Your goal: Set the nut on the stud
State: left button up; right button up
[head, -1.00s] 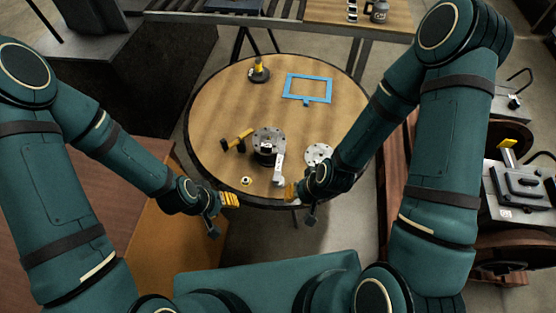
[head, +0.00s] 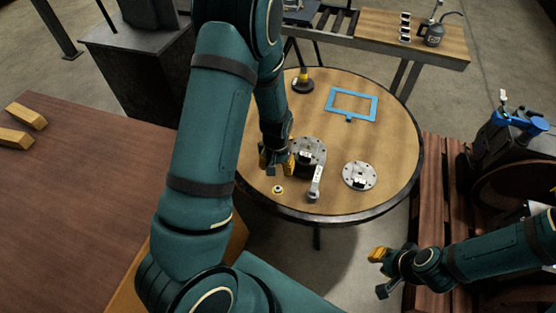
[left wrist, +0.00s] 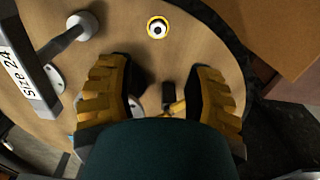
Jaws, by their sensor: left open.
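The small nut-like ring (head: 278,189), yellow and white, lies flat on the round table (head: 340,203) near its front left edge. It also shows in the left wrist view (left wrist: 158,28), with a dark centre. My left gripper (head: 276,160) is above the table, behind the ring in the head view, empty and open. In the left wrist view its yellow fingers (left wrist: 158,100) are wide apart, with the ring beyond them. My right gripper (head: 379,268) is off the table's front right; its opening is unclear. I cannot make out a stud for certain; the flanged part (head: 311,150) is partly hidden.
A holed disc (head: 360,175), a blue frame (head: 352,104) and a yellow-topped dark item (head: 303,81) are on the table.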

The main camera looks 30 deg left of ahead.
pick_arm(q)
jog(key=b, duration=0.3)
send_near(278, 185)
jog(key=s+f, duration=0.1)
jog(key=f+b, duration=0.2)
jog(key=f, duration=0.1)
jog(key=f+b, duration=0.1)
jog(key=f, duration=0.1)
jog(key=shift+d+f+b, duration=0.1)
jog(key=shift+d+b, duration=0.2)
jog(key=shift+f+b, duration=0.75)
jog(key=shift+f, duration=0.25)
pick_arm(e)
notch_tip(278, 185, down, 9)
jog(key=s, duration=0.1)
jog(key=shift+f, duration=0.1)
pick_arm(q)
grip_shut()
jog(key=c, duration=0.9)
grip_release()
jog(key=o, duration=0.4)
